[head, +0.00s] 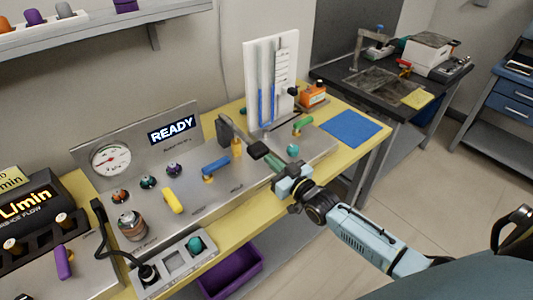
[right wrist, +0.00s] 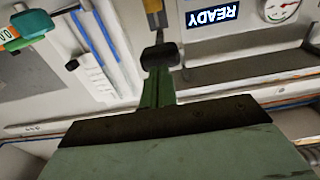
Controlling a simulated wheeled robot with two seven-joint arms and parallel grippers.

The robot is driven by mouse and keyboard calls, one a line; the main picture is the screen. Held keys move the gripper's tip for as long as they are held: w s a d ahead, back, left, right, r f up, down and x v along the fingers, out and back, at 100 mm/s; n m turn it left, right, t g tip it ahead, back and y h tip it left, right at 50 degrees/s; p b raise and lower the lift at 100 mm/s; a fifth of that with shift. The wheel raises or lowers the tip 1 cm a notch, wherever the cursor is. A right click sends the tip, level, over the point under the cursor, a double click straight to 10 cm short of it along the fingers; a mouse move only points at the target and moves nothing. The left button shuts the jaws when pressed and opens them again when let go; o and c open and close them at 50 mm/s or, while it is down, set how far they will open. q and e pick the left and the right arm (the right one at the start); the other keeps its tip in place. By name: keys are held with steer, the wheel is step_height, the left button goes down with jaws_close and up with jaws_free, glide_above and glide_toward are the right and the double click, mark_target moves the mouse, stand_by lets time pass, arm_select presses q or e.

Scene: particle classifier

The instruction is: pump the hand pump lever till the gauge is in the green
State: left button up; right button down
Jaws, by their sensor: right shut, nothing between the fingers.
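The hand pump (head: 223,132) is a dark block at the back of the grey bench panel. Its lever slants down toward me and ends in a black grip (head: 259,150), which also shows in the right wrist view (right wrist: 160,56). My right gripper (head: 274,164) is shut and empty, its green fingers (right wrist: 158,88) close to the black grip. I cannot tell whether they touch it. The round gauge (head: 110,160) is on the upright panel at left; its needle is too small to read surely. A display beside it reads READY. My left gripper is not in view.
A yellow handle (head: 173,201), a blue handle (head: 216,163) and a green-handled valve (head: 303,126) stand on the panel. A white board with blue tubes (head: 270,80) rises behind. A blue mat (head: 351,129) lies right. A purple bin (head: 232,272) sits below.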

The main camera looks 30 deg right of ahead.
steer(key=s+d, duration=0.1)
steer(key=s, duration=0.6)
steer(key=shift+d+f, duration=0.2)
steer(key=shift+f, duration=0.1)
stand_by(1.6)
steer(key=w+r+g+p, duration=0.2)
steer(key=r+p, duration=0.2)
steer(key=r, duration=0.5)
steer(key=w+r+g+h+p, duration=0.1)
steer(key=r+g+p, duration=0.2)
steer(key=r, duration=0.6)
steer(key=shift+w+a+g+p, duration=0.3)
steer(key=shift+w+a+p, duration=0.1)
steer(key=shift+p, duration=0.15)
steer(key=shift+w+a+f, duration=0.2)
steer(key=shift+w+f, duration=1.15)
steer(key=shift+f, duration=0.05)
steer(key=shift+w+a+f, duration=0.25)
steer(key=shift+w+f, duration=1.1)
steer(key=shift+w+a+f, duration=0.2)
steer(key=shift+w+f, duration=1.15)
steer(key=shift+f, duration=0.05)
